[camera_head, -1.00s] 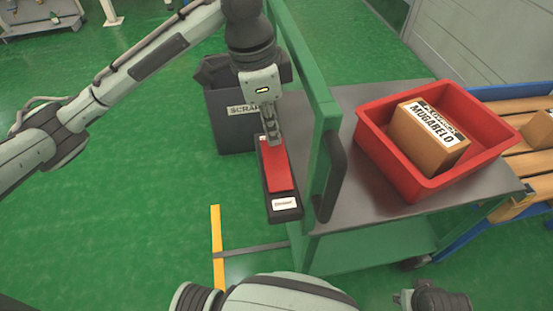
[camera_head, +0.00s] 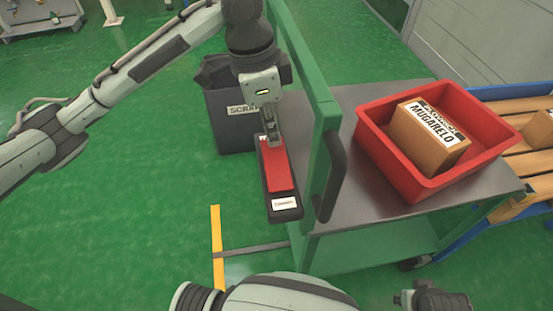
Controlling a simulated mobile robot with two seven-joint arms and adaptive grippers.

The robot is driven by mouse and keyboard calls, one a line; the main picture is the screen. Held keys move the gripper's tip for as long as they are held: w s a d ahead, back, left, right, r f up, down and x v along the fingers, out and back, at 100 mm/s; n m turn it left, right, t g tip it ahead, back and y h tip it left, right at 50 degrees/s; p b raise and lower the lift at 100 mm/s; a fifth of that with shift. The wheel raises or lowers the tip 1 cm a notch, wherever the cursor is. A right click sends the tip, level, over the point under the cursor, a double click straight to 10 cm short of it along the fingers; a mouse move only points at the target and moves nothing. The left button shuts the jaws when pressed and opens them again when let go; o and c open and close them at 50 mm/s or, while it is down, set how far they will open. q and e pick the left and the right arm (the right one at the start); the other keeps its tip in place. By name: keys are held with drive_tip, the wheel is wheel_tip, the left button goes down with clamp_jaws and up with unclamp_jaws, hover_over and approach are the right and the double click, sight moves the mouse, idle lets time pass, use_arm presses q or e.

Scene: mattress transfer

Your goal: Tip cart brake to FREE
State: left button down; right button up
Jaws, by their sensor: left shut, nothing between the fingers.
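The cart brake is a red rocker pedal (camera_head: 279,170) in a black housing on the left side of the green cart frame (camera_head: 325,130). A white label (camera_head: 285,203) sits on the housing's near end; its print is too small to read. My left gripper (camera_head: 271,140) is shut and empty, pointing down at the far end of the red pedal. It looks to touch or nearly touch the pedal there. The fingers partly hide the label at that far end. My right arm shows at the bottom edge; its gripper cannot be made out.
The cart's grey top (camera_head: 345,98) carries a red bin (camera_head: 375,160) with a brown box (camera_head: 428,137) inside. A black handle (camera_head: 333,175) is on the cart frame. A dark scrap bin (camera_head: 232,125) stands behind my left gripper. Green floor (camera_head: 130,220) is free at left.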

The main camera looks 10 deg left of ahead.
use_arm(q)
drive_tip(key=shift+f, duration=1.05)
idle(0.4)
wheel_tip(320, 180, up, 3)
drive_tip(key=p, duration=0.3)
drive_tip(key=shift+f, duration=0.15)
drive_tip(key=shift+r, duration=2.2)
